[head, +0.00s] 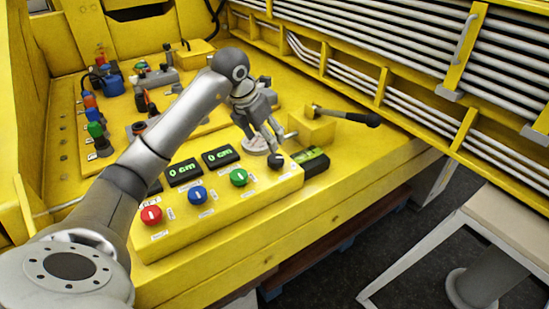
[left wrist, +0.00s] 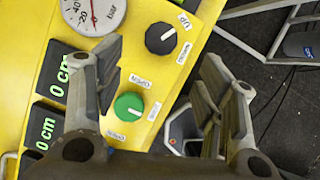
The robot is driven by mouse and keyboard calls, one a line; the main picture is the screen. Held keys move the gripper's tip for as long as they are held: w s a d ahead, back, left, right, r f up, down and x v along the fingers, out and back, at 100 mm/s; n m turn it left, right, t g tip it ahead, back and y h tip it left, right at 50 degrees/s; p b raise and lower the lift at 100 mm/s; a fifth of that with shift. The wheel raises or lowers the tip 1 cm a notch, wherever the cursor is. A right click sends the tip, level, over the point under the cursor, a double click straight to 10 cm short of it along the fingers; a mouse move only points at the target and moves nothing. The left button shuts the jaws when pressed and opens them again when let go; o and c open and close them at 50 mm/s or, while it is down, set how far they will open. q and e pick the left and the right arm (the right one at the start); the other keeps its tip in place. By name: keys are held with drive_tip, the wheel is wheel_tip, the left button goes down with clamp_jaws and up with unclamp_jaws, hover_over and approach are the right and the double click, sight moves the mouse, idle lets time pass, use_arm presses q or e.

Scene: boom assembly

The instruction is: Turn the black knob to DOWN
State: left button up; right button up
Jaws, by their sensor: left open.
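The black knob (left wrist: 161,39) is round with a white pointer line. It stands on the yellow control panel, ahead of and between my left gripper's fingertips in the left wrist view. Its line slants toward the upper right, roughly toward the UP label (left wrist: 184,21). Other small labels by the knob are hard to read. In the head view the knob (head: 276,161) is at the right end of the front row, partly hidden by my left gripper (head: 275,144). That gripper is open and empty above the knob, apart from it. My right gripper is in neither view.
A green knob (left wrist: 128,107) sits beside the black one; blue (head: 197,195) and red (head: 151,215) knobs stand further left. A pressure gauge (left wrist: 92,12) and green-digit displays (head: 220,157) are close by. A black-handled lever (head: 345,116) sticks out behind, right.

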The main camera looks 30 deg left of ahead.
sight(275, 158)
use_arm(q)
drive_tip(key=p+x, duration=0.2)
drive_tip(key=x, duration=0.7)
drive_tip(key=shift+f+p, duration=0.1)
drive_tip(key=shift+p, duration=0.25)
drive_tip(key=shift+w+d+f, duration=0.1)
drive_tip(key=shift+w+f, duration=0.05)
drive_tip(key=shift+f, duration=0.35)
drive_tip(key=c, duration=1)
